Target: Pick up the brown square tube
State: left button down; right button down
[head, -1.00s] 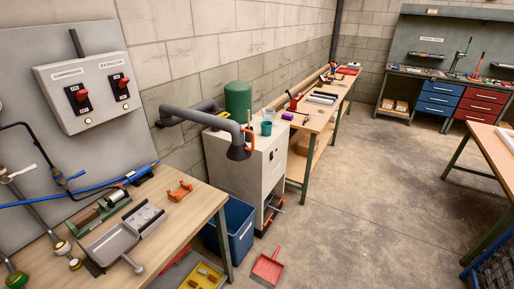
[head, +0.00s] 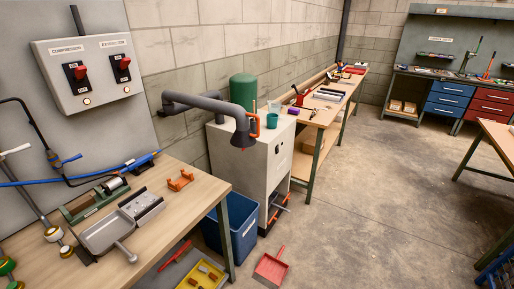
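No thing in the head view can be told for certain as the brown square tube. A long brown bar (head: 322,79) lies along the wall at the back of the far workbench, too small to tell whether it is a square tube. Short reddish-brown pieces (head: 207,272) lie in a yellow tray (head: 187,284) low at the front; their shape is unclear. Neither of my grippers shows in this view.
A wooden bench (head: 160,215) at front left holds a grey metal tray (head: 103,236) and an orange bracket (head: 180,180). A grey cabinet (head: 270,165), blue bin (head: 240,222) and red dustpan (head: 271,268) stand beyond. The concrete floor (head: 375,220) is clear in the middle.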

aim_at(87, 201)
jog(key=k+u, duration=0.15)
jog(key=u, duration=1.45)
